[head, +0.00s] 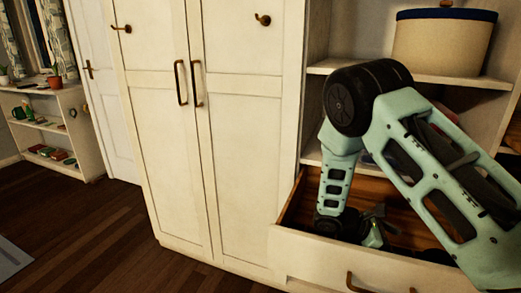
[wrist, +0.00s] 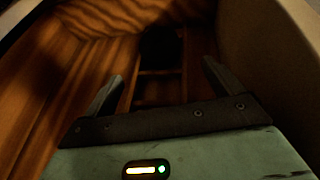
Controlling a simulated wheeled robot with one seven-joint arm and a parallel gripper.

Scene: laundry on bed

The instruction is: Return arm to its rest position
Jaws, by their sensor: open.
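My arm bends down into an open drawer (head: 345,268) at the lower right of the head view. My gripper (head: 384,226) is inside the drawer, below its rim and partly hidden by the drawer front. In the wrist view my gripper (wrist: 162,78) is open, its two fingers spread well apart with nothing between them. The wooden inside of the drawer (wrist: 75,75) surrounds it. A dark patch (wrist: 160,44) shows beyond the fingertips; I cannot tell what it is.
The drawer's walls stand close around my gripper. Shelves (head: 470,80) above the drawer hold a round cream box (head: 443,45) with a dark blue lid. A tall white wardrobe (head: 235,150) stands to the left. Open wooden floor (head: 110,235) lies at the lower left.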

